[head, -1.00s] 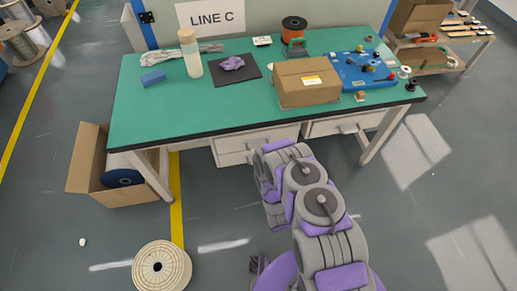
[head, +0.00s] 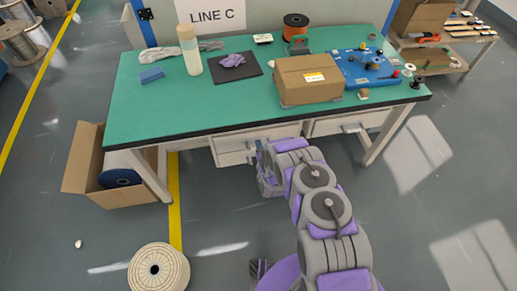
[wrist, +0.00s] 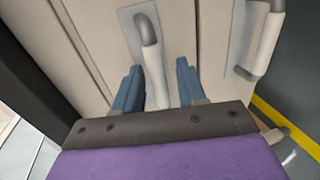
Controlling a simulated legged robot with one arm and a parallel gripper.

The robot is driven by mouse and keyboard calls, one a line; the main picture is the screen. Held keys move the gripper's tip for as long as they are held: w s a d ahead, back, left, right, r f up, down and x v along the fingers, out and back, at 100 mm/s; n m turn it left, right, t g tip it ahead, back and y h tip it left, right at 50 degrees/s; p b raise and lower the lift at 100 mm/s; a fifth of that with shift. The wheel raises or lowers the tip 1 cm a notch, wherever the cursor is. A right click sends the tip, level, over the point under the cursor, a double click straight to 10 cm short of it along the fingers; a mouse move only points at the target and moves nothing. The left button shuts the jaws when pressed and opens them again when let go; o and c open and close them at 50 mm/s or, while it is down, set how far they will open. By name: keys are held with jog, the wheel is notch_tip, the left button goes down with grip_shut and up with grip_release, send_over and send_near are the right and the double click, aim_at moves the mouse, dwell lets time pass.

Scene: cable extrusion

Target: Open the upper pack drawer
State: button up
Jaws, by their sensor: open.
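The upper drawer (head: 232,145) is in the pale drawer unit under the green bench in the head view, and its front looks closed. In the wrist view its pale front (wrist: 100,30) carries a light bar handle (wrist: 152,72) on a grey plate. My gripper (wrist: 157,76) is open, with one blue-grey finger on each side of this handle. I cannot tell whether either finger touches it. In the head view my arm hides part of the drawer fronts, and the gripper's tips are not clear.
A second handle (wrist: 265,42) is on the neighbouring drawer front, to the right in the wrist view. The green bench top (head: 150,110) overhangs the drawers. A cardboard box (head: 308,78) sits near its front edge. An open carton (head: 85,165) stands at the left bench leg.

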jog(key=shift+w+a+f, duration=0.1)
jog(key=shift+w, duration=0.25)
grip_shut()
dwell(0.5)
